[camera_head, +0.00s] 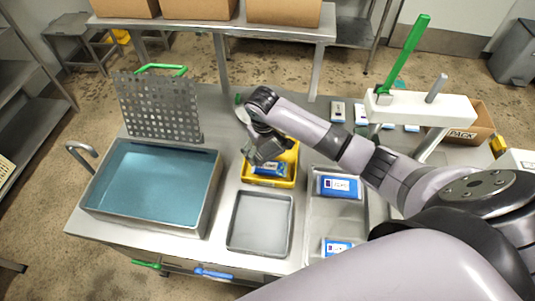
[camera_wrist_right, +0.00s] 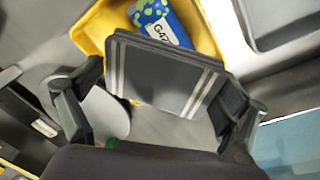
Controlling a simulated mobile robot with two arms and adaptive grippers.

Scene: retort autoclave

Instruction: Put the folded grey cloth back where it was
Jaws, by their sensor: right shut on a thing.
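The folded grey cloth (camera_wrist_right: 160,78) is dark with pale stripes in the right wrist view. My right gripper (camera_wrist_right: 165,100) is shut on it, one finger at each side. The cloth is over the yellow tray (camera_wrist_right: 92,28) and covers part of it; I cannot tell whether it touches the tray. In the head view my right gripper (camera_head: 264,146) is at the back left of the yellow tray (camera_head: 270,182). A blue packet (camera_wrist_right: 162,20) lies in the tray; it also shows in the head view (camera_head: 270,169). My left gripper is not in view.
A blue-filled basin (camera_head: 108,212) with a raised perforated plate (camera_head: 160,108) stands left. An empty grey tray (camera_head: 261,222) is in front of the yellow one. A steel tray with blue packs (camera_head: 338,187) is right. A white stand (camera_head: 420,105) with a green handle (camera_head: 408,50) is behind my arm.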

